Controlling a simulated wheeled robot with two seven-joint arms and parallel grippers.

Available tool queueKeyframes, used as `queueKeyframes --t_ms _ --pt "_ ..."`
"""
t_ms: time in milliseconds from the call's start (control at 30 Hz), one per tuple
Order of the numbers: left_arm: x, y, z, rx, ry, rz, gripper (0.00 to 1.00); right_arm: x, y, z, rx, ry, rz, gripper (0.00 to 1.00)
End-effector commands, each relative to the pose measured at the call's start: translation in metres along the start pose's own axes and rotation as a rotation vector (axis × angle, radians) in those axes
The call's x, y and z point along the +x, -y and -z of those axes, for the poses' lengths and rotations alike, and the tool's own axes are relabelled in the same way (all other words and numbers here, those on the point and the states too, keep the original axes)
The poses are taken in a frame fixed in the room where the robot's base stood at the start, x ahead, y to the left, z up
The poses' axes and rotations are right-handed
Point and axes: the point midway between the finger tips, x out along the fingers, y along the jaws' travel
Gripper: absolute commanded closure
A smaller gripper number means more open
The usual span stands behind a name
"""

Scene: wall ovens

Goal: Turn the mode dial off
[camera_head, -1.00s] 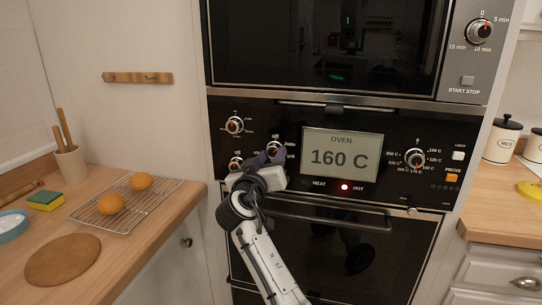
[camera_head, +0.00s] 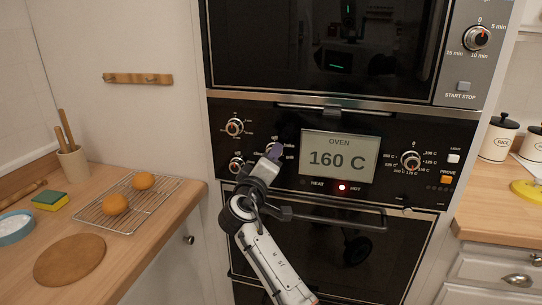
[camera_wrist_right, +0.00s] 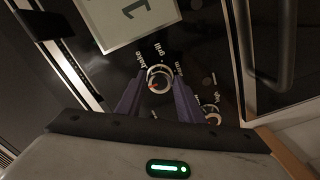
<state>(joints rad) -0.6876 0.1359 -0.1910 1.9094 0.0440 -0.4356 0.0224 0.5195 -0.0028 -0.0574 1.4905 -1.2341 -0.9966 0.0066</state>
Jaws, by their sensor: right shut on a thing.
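The mode dial (camera_wrist_right: 160,78) is a round silver knob, seen in the right wrist view with the labels bake, grill and warm beside it. A red mark on it points to the lower left of that picture, on the side away from warm. My right gripper (camera_wrist_right: 158,92) has its purple fingers on either side of the dial and is shut on it. In the head view the right gripper (camera_head: 274,152) covers most of the dial, left of the oven display (camera_head: 339,156), which reads 160 C. My left gripper is not in view.
Two other knobs, an upper one (camera_head: 235,127) and a lower one (camera_head: 236,165), sit left of the gripper. A temperature dial (camera_head: 411,160) is right of the display. The oven door handle (camera_head: 340,219) runs below the panel. A wooden counter (camera_head: 150,225) lies left.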

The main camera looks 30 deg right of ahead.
Motion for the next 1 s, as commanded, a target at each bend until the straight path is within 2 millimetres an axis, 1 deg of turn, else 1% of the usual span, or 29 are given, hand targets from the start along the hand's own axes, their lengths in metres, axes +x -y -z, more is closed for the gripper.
queueKeyframes --t_ms 533,567,600,667,900,1000 --pt "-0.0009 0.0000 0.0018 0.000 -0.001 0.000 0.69 -0.0003 0.0007 -0.0002 -0.030 0.000 0.001 0.89" --pt "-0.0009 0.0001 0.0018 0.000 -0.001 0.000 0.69 -0.0003 0.0007 -0.0002 -0.030 0.000 0.001 0.65" --pt "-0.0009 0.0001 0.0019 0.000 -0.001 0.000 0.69 -0.0003 0.0007 -0.0002 -0.030 0.000 0.001 0.58" --pt "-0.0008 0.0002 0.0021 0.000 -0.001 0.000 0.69 -0.0003 0.0006 -0.0002 -0.029 0.000 0.001 0.48" --pt "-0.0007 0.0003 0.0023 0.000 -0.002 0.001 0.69 -0.0002 0.0004 0.0000 -0.028 0.000 0.001 0.48" --pt "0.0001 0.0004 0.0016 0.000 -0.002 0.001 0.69 -0.0034 0.0009 0.0000 -0.027 -0.001 0.001 0.48"
